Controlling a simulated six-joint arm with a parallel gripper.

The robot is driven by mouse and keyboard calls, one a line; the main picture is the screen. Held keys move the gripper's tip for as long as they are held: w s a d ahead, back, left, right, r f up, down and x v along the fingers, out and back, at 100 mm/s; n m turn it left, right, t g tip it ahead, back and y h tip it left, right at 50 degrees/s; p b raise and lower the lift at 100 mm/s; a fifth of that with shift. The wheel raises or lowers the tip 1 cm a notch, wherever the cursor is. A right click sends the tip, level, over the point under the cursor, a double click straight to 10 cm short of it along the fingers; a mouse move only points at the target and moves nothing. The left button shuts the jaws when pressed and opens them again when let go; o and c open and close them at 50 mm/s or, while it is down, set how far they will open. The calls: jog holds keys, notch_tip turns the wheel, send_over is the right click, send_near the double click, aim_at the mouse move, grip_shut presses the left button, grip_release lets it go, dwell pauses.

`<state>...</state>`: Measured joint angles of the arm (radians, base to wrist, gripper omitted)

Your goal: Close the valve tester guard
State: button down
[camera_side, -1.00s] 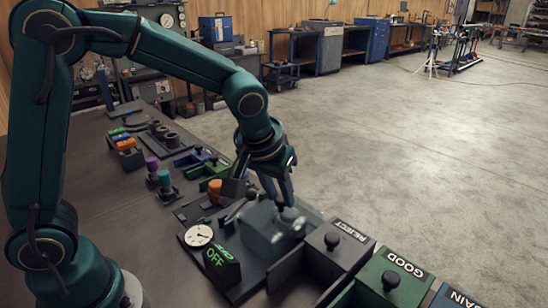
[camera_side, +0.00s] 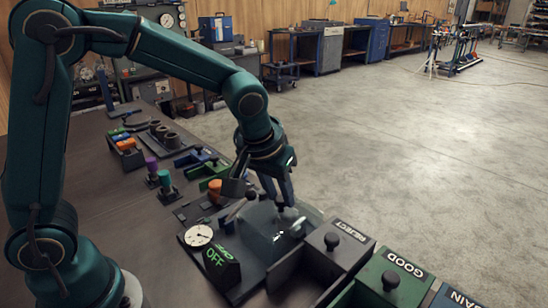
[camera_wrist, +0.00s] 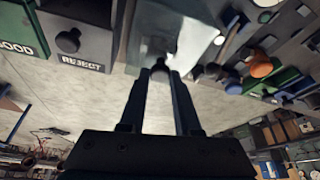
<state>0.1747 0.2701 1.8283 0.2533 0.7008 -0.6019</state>
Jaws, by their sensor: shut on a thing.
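The valve tester is a dark base with a white round gauge (camera_side: 199,236) and a box reading OFF in green (camera_side: 222,262). Its clear guard (camera_side: 268,234) sits over the base to the right of the gauge. The guard also shows as a pale see-through panel in the wrist view (camera_wrist: 183,35). My gripper (camera_side: 281,206) reaches down at the guard's far edge. In the wrist view my gripper (camera_wrist: 161,72) has its fingers close together on a small dark knob (camera_wrist: 160,66) at the guard's edge. What lies under the guard is hard to make out.
A grey REJECT bin (camera_side: 322,265) with a dark knob stands close to the right of the tester, with a green GOOD bin (camera_side: 384,284) beyond. Coloured fixtures (camera_side: 200,165) and an orange part (camera_side: 215,190) lie behind. Open floor is past the bench.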

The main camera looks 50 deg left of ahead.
jog(key=shift+w+r, duration=0.1)
jog(key=shift+w, duration=2.45)
jog(key=c, duration=0.6)
grip_release()
jog(key=shift+s, duration=0.1)
jog(key=shift+v, duration=2.5)
